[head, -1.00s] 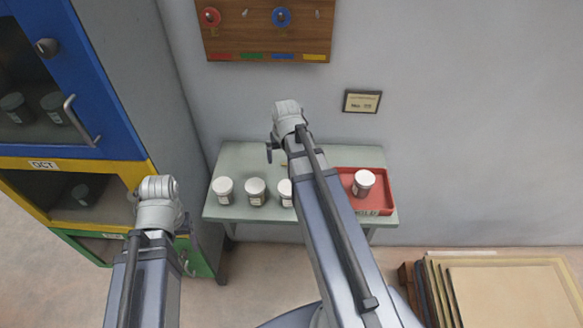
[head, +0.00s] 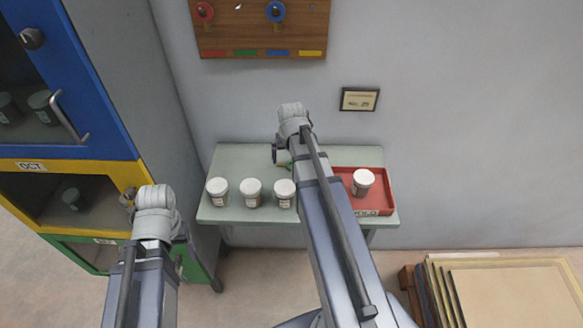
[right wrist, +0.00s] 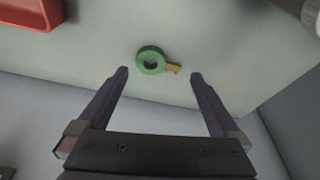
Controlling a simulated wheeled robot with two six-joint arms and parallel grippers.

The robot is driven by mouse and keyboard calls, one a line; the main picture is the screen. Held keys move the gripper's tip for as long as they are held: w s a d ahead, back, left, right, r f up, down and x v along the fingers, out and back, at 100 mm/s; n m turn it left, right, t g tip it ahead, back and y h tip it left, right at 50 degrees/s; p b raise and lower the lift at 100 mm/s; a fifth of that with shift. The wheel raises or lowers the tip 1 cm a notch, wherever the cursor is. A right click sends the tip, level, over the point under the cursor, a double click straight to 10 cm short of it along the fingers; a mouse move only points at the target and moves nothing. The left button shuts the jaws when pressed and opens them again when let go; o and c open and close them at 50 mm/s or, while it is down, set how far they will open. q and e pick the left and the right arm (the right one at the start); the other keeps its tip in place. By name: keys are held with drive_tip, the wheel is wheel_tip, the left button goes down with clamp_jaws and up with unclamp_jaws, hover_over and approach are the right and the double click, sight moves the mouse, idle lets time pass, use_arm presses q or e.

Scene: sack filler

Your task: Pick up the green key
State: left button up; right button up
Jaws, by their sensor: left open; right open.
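The green key (right wrist: 152,60), a green ring with a short yellow shaft, lies flat on the pale table. In the right wrist view it is just beyond and between the fingertips of my right gripper (right wrist: 158,75), which is open and empty. In the head view only a bit of green of the key (head: 284,164) shows beside my right gripper (head: 278,155); my arm hides the rest. My left gripper (head: 130,200) is near the cabinet, away from the key; its fingers are mostly hidden behind the wrist.
Several white-lidded jars (head: 251,193) stand along the table's (head: 235,160) front edge. A red tray (head: 345,199) with one jar is at the right. A cabinet (head: 160,60) stands left. A key board (head: 262,35) hangs on the wall. Flat boards (head: 510,300) stand at lower right.

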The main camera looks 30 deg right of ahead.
sight(288, 164)
drive_tip(key=b+x, duration=0.4)
drive_tip(key=x, duration=0.1)
drive_tip(key=shift+w+d+r, duration=0.1)
drive_tip(key=shift+w+d, duration=0.05)
drive_tip(key=shift+r, duration=0.1)
drive_tip(key=shift+c, duration=0.2)
drive_tip(key=c, duration=1)
drive_tip(key=shift+o, duration=0.2)
drive_tip(key=shift+r, duration=0.1)
wheel_tip(288, 164, up, 10)
drive_tip(key=p, duration=1)
